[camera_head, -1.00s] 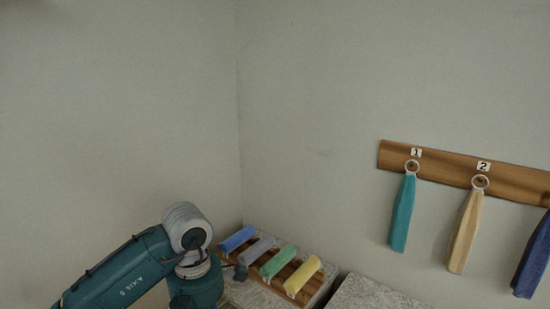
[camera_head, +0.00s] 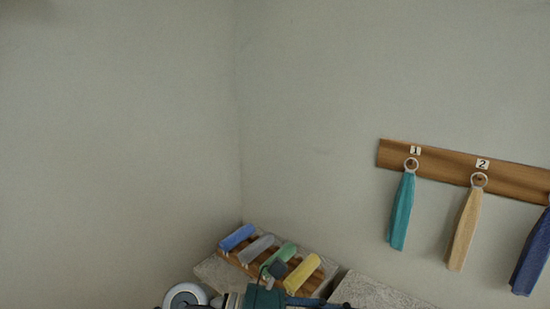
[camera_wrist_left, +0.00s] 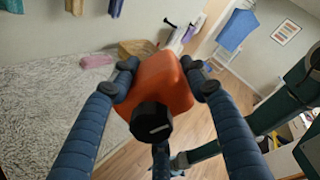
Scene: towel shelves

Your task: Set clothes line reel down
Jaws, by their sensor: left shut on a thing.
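The clothes line reel (camera_wrist_left: 168,85) is an orange body with a round black knob (camera_wrist_left: 151,121) at its near end in the left wrist view. My left gripper (camera_wrist_left: 160,78) is shut on it, with blue fingers on both sides of the orange body. The reel appears held above the floor, beside a grey speckled surface. In the head view only part of my left arm shows at the bottom edge, and the reel cannot be made out there. My right gripper is not in view.
The grey speckled surface (camera_wrist_left: 50,110) looks largely bare; a pink cloth (camera_wrist_left: 97,61) and a tan basket (camera_wrist_left: 136,48) are at its far side. Rolled towels, including a yellow one (camera_head: 303,273), lie on a slatted rack. Towels hang from a wooden wall board (camera_head: 450,166).

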